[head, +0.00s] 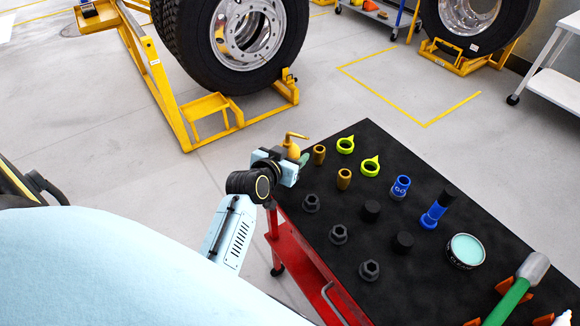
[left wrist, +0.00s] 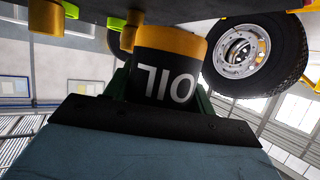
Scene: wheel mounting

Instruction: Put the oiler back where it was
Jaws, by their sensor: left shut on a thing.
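The oiler (head: 293,148) is a brass-yellow can with a bent spout, at the far left corner of the black-topped cart (head: 330,262) in the head view. My left gripper (head: 291,160) is shut on it, partly hiding its body. In the left wrist view the oiler (left wrist: 168,72) shows a dark band with upside-down OIL lettering and a yellow part, between the green fingers of my left gripper (left wrist: 160,90). I cannot tell whether the oiler touches the cart top. My right gripper is not in view.
Brown sockets (head: 319,155) and yellow-green rings (head: 345,145) stand close right of the oiler. Dark nuts (head: 311,203), a blue tool (head: 437,209), a tin (head: 465,250) and a green-handled hammer (head: 512,299) fill the rest. A wheel in a yellow stand (head: 172,105) is behind.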

